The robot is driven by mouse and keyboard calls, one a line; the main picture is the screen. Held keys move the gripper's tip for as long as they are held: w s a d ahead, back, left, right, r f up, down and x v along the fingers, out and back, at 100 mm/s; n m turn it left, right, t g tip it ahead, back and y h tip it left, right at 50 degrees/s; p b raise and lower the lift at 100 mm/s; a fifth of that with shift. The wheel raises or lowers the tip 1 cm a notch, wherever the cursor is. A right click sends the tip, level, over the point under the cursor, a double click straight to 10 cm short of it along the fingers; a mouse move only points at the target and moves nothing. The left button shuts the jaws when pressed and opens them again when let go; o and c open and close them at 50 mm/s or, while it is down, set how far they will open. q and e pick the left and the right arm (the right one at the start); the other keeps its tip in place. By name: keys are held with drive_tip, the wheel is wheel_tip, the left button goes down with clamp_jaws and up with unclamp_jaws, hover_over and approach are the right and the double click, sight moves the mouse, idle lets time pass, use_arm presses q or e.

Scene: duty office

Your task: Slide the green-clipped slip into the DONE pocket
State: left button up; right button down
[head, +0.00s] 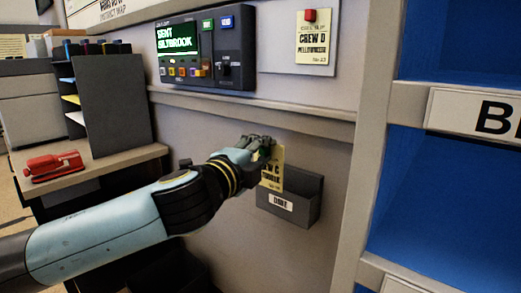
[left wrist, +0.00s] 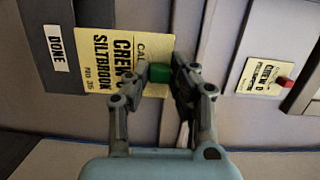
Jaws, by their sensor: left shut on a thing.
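A pale yellow slip (left wrist: 105,65) reading SILTBROOK has a green clip (left wrist: 159,77) at its top. My left gripper (left wrist: 167,75) is shut on the green clip, with one finger on each side. In the head view the gripper (head: 258,146) holds the slip (head: 272,172) upright against the wall side. The dark grey DONE pocket (head: 304,206) is on the wall just below. The slip's lower edge is at the pocket's mouth, also seen in the left wrist view by the DONE label (left wrist: 58,49). I cannot tell how deep it sits inside.
A red-clipped CREW D slip (head: 314,42) hangs on a board higher up. A panel with a green display (head: 178,39) is on the wall to its left. A wall ledge (head: 250,112) runs above my gripper. A blue shelf unit (head: 440,200) stands at right. A red stapler (head: 54,165) lies at left.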

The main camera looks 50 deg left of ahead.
use_arm(q)
drive_tip(key=w, duration=0.7)
drive_tip(key=shift+w+a+b, duration=0.15)
drive_tip(key=shift+a+b, duration=0.25)
drive_tip(key=shift+b, duration=0.05)
drive_tip(key=shift+r+p, duration=0.1)
drive_tip(key=shift+p, duration=0.2)
idle(0.5)
